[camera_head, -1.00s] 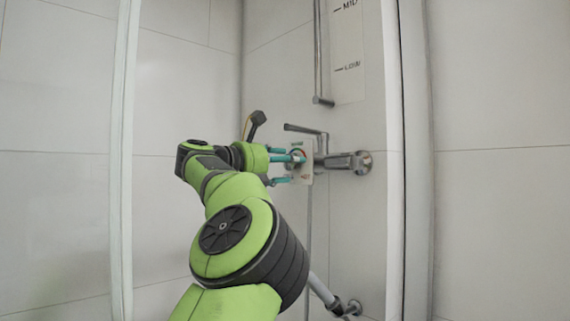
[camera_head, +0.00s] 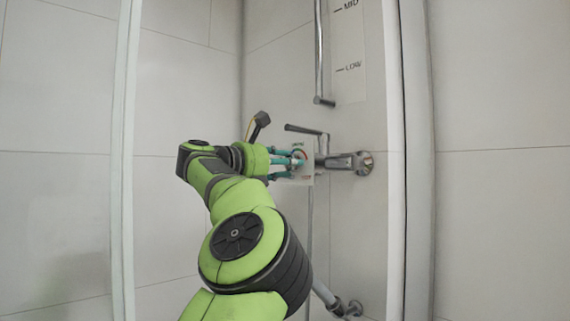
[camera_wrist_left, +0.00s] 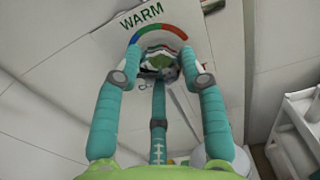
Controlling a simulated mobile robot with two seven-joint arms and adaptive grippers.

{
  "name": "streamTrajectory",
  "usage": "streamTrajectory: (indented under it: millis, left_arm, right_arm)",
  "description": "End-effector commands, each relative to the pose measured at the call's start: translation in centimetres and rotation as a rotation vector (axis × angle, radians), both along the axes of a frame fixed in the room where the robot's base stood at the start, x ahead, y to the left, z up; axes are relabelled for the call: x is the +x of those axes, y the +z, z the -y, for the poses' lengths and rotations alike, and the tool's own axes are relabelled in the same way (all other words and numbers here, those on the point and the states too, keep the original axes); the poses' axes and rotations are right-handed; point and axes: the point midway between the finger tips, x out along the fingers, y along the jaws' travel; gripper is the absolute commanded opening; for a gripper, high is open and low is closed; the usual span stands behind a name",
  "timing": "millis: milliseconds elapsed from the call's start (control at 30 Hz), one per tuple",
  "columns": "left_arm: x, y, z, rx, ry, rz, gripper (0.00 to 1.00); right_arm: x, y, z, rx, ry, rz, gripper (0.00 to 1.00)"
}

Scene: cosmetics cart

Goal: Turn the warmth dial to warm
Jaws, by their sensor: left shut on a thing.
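The warmth dial (camera_wrist_left: 158,57) sits on a white panel (camera_wrist_left: 108,42) with the word WARM and a green, blue and red arc around the dial's upper side. In the head view the white panel (camera_head: 307,179) is in front of the shower mixer. My left gripper (camera_wrist_left: 160,70) has its teal fingers around the dial and is shut on it; it also shows in the head view (camera_head: 297,161), coming from the left. The fingers partly hide the dial, and I cannot tell its exact setting. My right gripper is not in view.
A chrome mixer tap (camera_head: 345,162) is on the wall just right of the panel. A vertical rail (camera_head: 318,55) hangs above, beside a marked white strip (camera_head: 348,50). A white shelved unit (camera_wrist_left: 296,122) shows at the right of the wrist view.

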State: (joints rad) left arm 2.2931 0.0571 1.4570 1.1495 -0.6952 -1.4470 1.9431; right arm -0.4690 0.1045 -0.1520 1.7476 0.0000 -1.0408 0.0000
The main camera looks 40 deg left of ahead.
Motion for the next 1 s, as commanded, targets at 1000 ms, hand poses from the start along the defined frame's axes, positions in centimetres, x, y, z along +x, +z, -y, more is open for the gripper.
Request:
streamTrajectory:
  millis: [1000]
  left_arm:
    - [0.2, -0.8, -0.5, 0.932, -0.005, 0.055, 0.07]
  right_arm:
    - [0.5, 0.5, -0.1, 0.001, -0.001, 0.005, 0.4]
